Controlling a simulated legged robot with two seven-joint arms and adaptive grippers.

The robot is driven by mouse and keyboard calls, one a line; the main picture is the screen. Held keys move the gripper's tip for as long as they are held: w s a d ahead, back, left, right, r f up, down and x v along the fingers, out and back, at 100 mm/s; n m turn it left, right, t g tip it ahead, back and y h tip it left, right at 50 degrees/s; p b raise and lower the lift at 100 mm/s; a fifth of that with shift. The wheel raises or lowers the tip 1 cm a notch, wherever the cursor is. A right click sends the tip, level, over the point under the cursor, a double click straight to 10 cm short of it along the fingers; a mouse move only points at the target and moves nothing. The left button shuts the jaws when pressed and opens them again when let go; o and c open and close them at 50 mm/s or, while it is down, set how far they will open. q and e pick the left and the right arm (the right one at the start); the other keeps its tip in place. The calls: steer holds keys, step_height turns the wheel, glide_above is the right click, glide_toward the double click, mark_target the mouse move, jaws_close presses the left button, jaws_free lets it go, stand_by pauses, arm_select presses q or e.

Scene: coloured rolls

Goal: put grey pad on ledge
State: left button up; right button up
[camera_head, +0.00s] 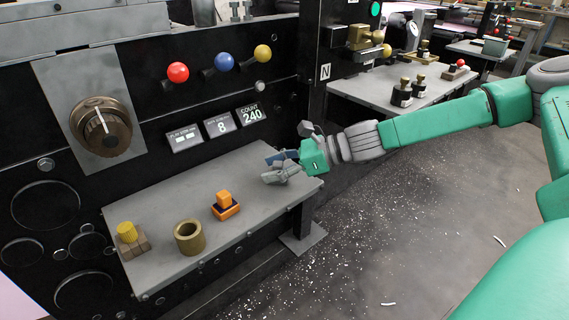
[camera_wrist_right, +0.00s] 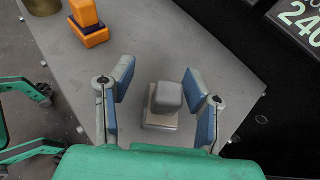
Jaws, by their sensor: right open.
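In the right wrist view a grey pad (camera_wrist_right: 166,98), a rounded block on a square pale base, stands upright on the grey ledge (camera_wrist_right: 60,20). My right gripper (camera_wrist_right: 160,92) is open, with one blue-padded finger on each side of the pad and gaps between. In the head view the ledge (camera_head: 165,205) juts from the black machine, and my right gripper (camera_head: 277,167) is low over its right end. The pad cannot be made out there behind the fingers.
Along the ledge stand an orange block (camera_head: 225,207), a brass ring (camera_head: 189,237) and a yellow knob on a brown base (camera_head: 129,238). Behind it the machine panel carries a dial (camera_head: 100,121), coloured ball levers and a count display (camera_head: 251,115). The ledge middle is bare.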

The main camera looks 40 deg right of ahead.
steer(key=shift+s+d+r, duration=0.2)
steer(key=shift+s+d, duration=0.1)
steer(key=shift+d, duration=0.3)
steer(key=shift+s+d+r, duration=0.15)
steer(key=shift+s+d, duration=0.15)
steer(key=shift+d, duration=0.3)
steer(key=shift+s+d+r, duration=0.15)
steer(key=shift+s+d, duration=0.05)
steer(key=shift+s+d+r, duration=0.3)
steer(key=shift+s+r, duration=0.3)
steer(key=shift+s, duration=0.1)
steer(key=shift+s+d+r, duration=0.1)
steer(key=shift+s+d, duration=0.15)
steer(key=shift+d, duration=0.2)
steer(key=shift+s+d+r, duration=0.1)
steer(key=shift+s+d, duration=0.15)
steer(key=shift+d, duration=0.2)
arm_select(q)
steer(key=shift+d+r, duration=0.1)
steer(key=shift+d, duration=0.15)
arm_select(e)
steer(key=shift+s, duration=0.1)
arm_select(q)
steer(key=shift+a, duration=0.15)
arm_select(e)
steer(key=shift+a, duration=0.15)
